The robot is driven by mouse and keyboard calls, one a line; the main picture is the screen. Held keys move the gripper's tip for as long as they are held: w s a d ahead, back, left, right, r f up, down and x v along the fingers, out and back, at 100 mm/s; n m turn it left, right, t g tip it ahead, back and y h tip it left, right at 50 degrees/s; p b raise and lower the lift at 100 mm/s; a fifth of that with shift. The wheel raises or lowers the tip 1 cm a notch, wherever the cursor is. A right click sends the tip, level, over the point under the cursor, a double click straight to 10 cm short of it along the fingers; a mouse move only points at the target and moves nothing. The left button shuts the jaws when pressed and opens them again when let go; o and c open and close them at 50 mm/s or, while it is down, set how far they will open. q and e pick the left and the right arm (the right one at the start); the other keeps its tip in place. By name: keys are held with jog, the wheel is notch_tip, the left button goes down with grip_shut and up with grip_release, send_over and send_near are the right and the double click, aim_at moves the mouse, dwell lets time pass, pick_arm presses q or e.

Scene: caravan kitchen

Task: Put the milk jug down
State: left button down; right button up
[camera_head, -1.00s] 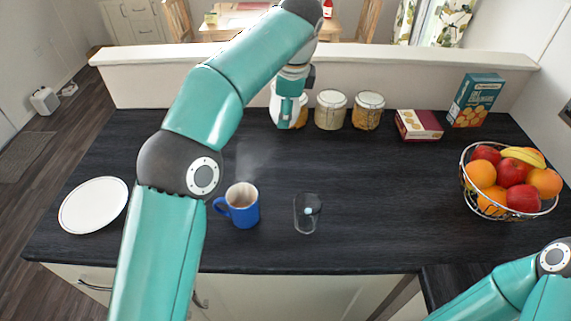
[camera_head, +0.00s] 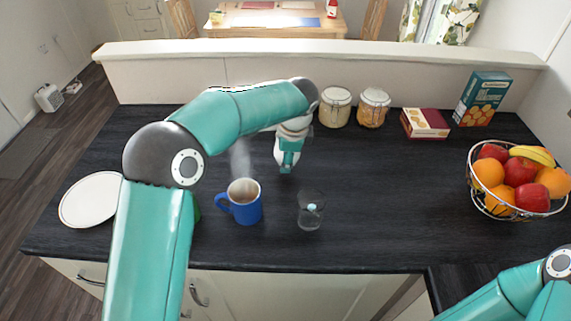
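I cannot make out a milk jug for certain in the head view. My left gripper (camera_head: 286,168) points down over the middle of the counter, behind the blue mug and the clear glass. It shows small, with teal and white parts, and I cannot tell whether its fingers are open, shut or around something. The blue mug (camera_head: 246,208), with brown drink in it and steam above, stands upright on the dark counter (camera_head: 400,210). The clear glass (camera_head: 311,212), with a small pale blue thing in it, stands to its right. My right gripper is out of view.
A white plate (camera_head: 92,199) lies at the left. Lidded jars (camera_head: 373,107), a red box (camera_head: 425,123) and a teal box (camera_head: 481,98) stand along the back ledge. A fruit basket (camera_head: 518,181) is at the right. The counter right of the glass is clear.

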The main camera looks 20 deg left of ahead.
pick_arm(q)
jog(key=shift+f, duration=1.75)
jog(key=shift+c, duration=1.4)
grip_release()
jog(key=shift+f, duration=0.15)
jog(key=shift+s, duration=0.1)
jog(key=v, duration=1.2)
jog(key=shift+b, duration=0.35)
